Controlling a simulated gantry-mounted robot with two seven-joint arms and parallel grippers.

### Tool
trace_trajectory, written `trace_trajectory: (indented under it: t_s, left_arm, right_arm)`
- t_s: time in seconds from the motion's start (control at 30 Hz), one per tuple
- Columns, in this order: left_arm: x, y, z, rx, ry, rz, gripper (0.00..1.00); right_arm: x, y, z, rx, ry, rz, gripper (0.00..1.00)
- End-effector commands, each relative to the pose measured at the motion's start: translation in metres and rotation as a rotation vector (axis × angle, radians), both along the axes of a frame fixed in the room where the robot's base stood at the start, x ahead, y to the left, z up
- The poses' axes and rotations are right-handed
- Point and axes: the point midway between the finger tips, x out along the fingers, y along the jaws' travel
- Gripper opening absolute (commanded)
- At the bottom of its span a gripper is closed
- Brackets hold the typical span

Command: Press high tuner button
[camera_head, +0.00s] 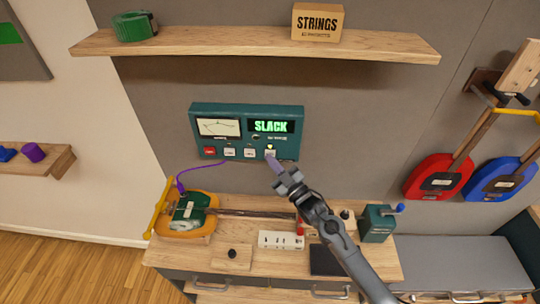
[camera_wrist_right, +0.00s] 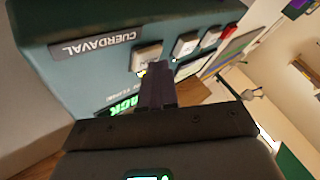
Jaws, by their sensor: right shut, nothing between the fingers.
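The teal tuner (camera_head: 247,111) is mounted on the grey panel. It has a dial meter (camera_head: 218,127), a green display reading SLACK (camera_head: 270,126), a red button (camera_head: 209,152) at left and a row of white buttons to its right. My right gripper (camera_head: 272,161) is shut and empty, its fingertips in front of the rightmost white button (camera_head: 270,153). In the right wrist view, the fingertips (camera_wrist_right: 156,70) are close to the nearest white button (camera_wrist_right: 147,55); I cannot tell whether they touch it. My left gripper is out of view.
A workbench (camera_head: 165,252) below holds a yellow-and-green instrument with a purple cable, a white block (camera_head: 281,240) and a green device (camera_head: 376,224). A wooden shelf (camera_head: 230,42) runs above the tuner. Red and blue guitar-like instruments hang at right.

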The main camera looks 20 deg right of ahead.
Motion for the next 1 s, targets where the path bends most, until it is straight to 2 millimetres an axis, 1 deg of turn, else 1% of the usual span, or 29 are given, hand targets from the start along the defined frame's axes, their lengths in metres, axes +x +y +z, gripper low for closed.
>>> trace_trajectory:
  t_s: [0.27,0.6,1.0]
  left_arm:
    - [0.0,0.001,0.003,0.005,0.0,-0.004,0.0]
    - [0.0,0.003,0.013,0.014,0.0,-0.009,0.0]
    - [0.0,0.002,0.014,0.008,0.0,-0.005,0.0]
  right_arm:
    - [-0.002,0.001,0.001,0.0,0.001,0.0,0.0]
    - [-0.015,0.007,0.001,0.0,0.0,0.0,0.0]
    - [-0.017,0.008,0.001,0.0,0.0,0.0,0.0]
